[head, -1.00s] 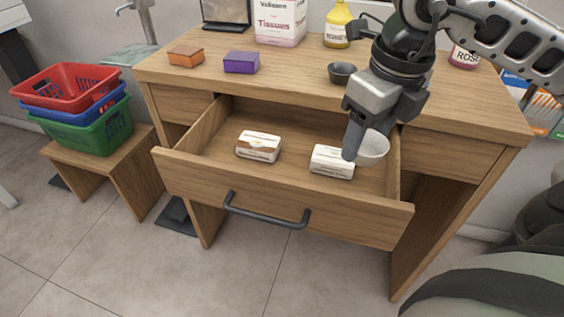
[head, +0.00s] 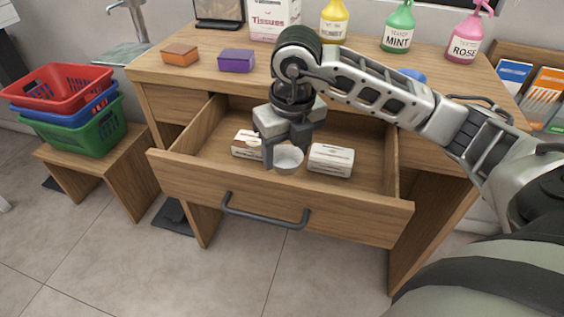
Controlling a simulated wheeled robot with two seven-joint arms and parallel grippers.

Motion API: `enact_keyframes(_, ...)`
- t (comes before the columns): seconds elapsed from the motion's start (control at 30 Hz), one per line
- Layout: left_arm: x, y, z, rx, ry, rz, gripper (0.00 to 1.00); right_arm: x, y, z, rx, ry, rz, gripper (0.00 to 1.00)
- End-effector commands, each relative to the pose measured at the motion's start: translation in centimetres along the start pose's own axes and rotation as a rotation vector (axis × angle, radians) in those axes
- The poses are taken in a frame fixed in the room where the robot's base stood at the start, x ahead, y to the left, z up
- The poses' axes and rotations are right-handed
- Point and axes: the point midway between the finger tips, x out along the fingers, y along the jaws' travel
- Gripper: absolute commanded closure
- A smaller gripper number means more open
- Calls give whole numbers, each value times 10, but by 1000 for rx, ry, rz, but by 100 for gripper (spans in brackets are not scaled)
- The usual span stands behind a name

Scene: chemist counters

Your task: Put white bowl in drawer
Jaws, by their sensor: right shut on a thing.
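The white bowl (head: 288,160) is in my right gripper (head: 282,154), which is shut on it. The bowl is inside the open drawer's outline, between two white boxes; I cannot tell whether it touches the drawer floor. The wooden drawer (head: 350,212) is pulled out, with a dark handle on its front. One white box (head: 331,160) lies right of the bowl, and another white box (head: 245,144) lies left of it, partly hidden by the gripper. My left gripper is not in view.
On the counter (head: 170,71) stand an orange box (head: 180,54), a purple box (head: 236,60), a tissue box (head: 273,18) and bottles. Stacked baskets (head: 77,134) sit on a stool at left.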

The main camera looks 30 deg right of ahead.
Motion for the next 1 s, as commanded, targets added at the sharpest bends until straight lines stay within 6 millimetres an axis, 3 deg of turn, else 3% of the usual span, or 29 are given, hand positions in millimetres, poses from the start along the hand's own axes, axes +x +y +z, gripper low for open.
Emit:
enact_keyframes(0.17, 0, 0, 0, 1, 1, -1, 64, 11, 5, 5, -1, 3, 1, 64)
enact_keyframes(0.4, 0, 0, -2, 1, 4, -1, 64, 42, 5, 3, -1, 2, -1, 64)
enact_keyframes(0.77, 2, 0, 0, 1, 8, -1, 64, 48, 5, 2, -1, 0, 0, 64)
enact_keyframes(0.8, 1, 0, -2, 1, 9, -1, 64, 46, 5, 2, -1, 0, 0, 34)
enact_keyframes(0.83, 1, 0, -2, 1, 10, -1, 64, 46, 5, 3, -1, 0, 0, 26)
enact_keyframes(0.87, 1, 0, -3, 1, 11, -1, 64, 46, 5, 2, -1, 0, 0, 20)
enact_keyframes(1.0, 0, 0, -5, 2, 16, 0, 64, 46, 5, 2, -1, 0, 0, 20)
